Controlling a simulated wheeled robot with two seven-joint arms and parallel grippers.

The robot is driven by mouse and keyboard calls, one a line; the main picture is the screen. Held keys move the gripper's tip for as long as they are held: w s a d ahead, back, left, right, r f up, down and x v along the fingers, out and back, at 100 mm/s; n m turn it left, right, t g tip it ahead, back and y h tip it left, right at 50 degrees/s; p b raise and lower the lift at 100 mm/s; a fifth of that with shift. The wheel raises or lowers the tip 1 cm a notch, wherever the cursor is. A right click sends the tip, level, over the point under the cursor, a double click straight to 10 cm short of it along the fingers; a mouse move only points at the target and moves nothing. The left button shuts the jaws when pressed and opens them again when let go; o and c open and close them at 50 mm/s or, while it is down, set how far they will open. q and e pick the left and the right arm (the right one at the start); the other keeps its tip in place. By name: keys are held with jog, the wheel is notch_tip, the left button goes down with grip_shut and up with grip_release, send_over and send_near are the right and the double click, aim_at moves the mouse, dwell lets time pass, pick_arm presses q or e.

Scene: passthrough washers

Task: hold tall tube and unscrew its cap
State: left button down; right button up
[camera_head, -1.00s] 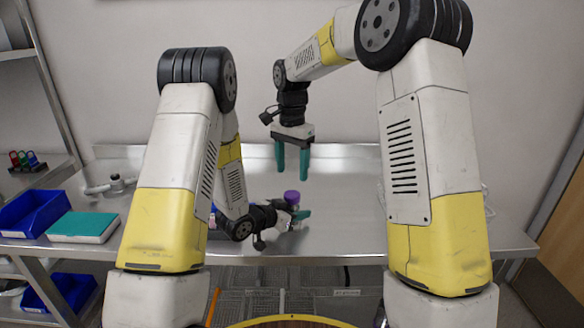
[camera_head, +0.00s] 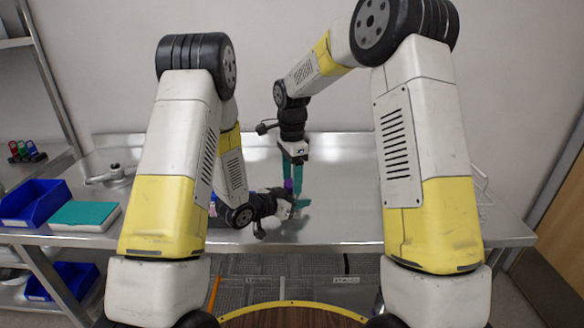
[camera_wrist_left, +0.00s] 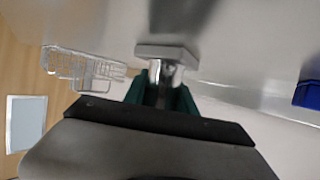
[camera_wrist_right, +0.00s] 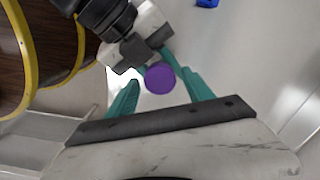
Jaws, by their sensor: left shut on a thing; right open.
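The tall tube's purple cap (camera_wrist_right: 160,78) shows from above in the right wrist view, and as a small purple patch (camera_head: 288,185) in the head view. The tube body (camera_wrist_left: 160,85) shows in the left wrist view as a clear, shiny cylinder between the green fingers. My left gripper (camera_head: 296,208) is shut on the tube just above the table. My right gripper (camera_head: 293,178) points straight down from above. Its open green fingers (camera_wrist_right: 158,95) stand on either side of the cap, apart from it as far as I can see.
A blue bin (camera_head: 33,203) and a teal-topped box (camera_head: 84,215) stand at the left. A wire rack (camera_wrist_left: 85,68) shows in the left wrist view. A wall (camera_head: 290,80) rises behind the table.

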jog(key=shift+f, duration=0.35)
grip_shut()
jog(key=n, duration=0.5)
jog(key=shift+n, duration=0.4)
jog(key=n, duration=0.7)
jog(key=shift+n, duration=0.3)
jog(key=shift+o, duration=0.4)
grip_release()
